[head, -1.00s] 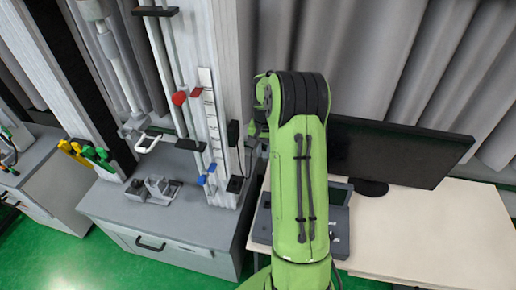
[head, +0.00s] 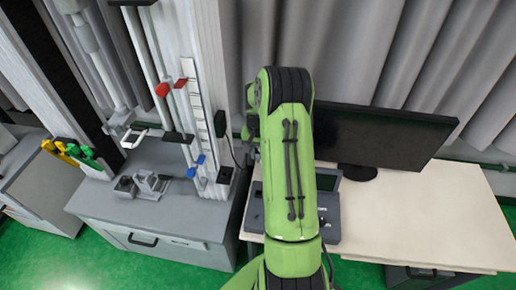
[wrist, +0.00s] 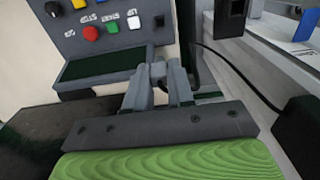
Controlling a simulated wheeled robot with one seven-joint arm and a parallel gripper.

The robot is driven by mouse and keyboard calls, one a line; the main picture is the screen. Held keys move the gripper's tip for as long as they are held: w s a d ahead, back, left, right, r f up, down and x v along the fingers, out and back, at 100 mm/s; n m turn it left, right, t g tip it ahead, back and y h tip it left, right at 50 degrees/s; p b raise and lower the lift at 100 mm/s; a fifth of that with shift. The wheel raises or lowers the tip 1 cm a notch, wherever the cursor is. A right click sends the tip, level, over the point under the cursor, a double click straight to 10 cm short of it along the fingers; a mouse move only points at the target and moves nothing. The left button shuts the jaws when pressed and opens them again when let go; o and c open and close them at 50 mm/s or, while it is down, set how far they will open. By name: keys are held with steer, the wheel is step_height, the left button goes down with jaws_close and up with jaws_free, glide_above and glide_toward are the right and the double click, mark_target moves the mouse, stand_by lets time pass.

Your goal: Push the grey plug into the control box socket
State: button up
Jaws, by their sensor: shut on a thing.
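The grey control box (head: 328,222) stands on the desk in the head view, partly hidden behind my arm. In the wrist view, the control box (wrist: 110,48) shows at the upper left, with a dark knob, several coloured buttons and a dark green strip. My gripper (wrist: 158,82) is shut on the small grey plug (wrist: 158,72), at the box's lower right edge. I cannot tell whether the plug touches the box. In the head view my gripper is hidden behind my arm.
A dark cable (wrist: 240,75) curves to the right of my gripper towards a black block (wrist: 300,130). The drop tower (head: 205,110) stands left of my arm. The desk's right part (head: 430,225) is clear.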

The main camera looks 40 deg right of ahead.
mark_target(258, 162)
steer(key=shift+f+b, duration=7.15)
steer(key=shift+f, duration=3.95)
steer(key=shift+f, duration=0.2)
steer(key=o, duration=0.9)
steer(key=shift+o, duration=0.2)
steer(key=shift+r, duration=0.1)
step_height(258, 162, up, 16)
steer(key=shift+p, duration=0.4)
steer(key=shift+f, duration=0.2)
